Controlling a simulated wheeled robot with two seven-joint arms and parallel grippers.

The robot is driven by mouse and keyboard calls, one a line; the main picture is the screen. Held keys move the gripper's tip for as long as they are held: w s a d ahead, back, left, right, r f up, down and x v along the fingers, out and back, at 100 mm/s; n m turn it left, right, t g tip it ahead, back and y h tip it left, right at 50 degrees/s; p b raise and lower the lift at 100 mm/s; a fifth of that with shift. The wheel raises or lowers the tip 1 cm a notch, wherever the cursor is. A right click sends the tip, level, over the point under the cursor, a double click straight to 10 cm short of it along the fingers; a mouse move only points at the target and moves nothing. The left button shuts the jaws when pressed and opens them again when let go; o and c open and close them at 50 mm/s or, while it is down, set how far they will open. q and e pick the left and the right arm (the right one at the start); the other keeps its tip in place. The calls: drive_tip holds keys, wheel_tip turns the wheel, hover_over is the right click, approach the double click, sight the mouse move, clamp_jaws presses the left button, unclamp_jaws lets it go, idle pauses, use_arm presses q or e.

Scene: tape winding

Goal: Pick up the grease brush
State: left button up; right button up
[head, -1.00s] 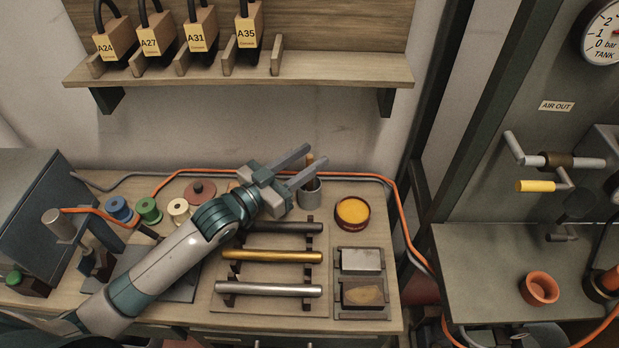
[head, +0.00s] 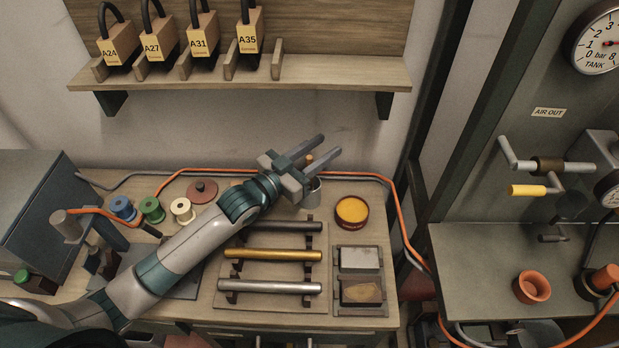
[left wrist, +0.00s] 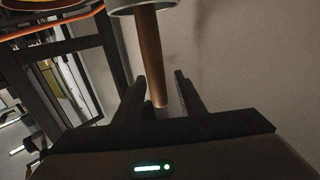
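The grease brush (head: 309,159) stands handle up in a grey metal cup (head: 314,201) at the back of the bench; its bristle end is hidden in the cup. In the left wrist view its brown wooden handle (left wrist: 151,55) runs from the cup down between my fingers. My left gripper (head: 330,146) is open, with one finger on each side of the handle. It also shows in the left wrist view (left wrist: 162,90), with a gap visible between the handle and the fingers. My right gripper is not in view.
A tin of orange grease (head: 352,212) stands right of the cup. A rack with several metal rods (head: 270,254) lies in front, with several wire spools (head: 152,210) to the left. An orange cable (head: 350,175) runs along the back. A shelf with padlocks (head: 240,72) hangs above.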

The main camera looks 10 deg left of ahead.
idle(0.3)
use_arm(q)
clamp_jaws()
drive_tip(key=shift+r, duration=0.15)
wheel_tip(320, 180, up, 10)
drive_tip(key=b, duration=0.1)
drive_tip(key=shift+b, duration=0.4)
idle(0.4)
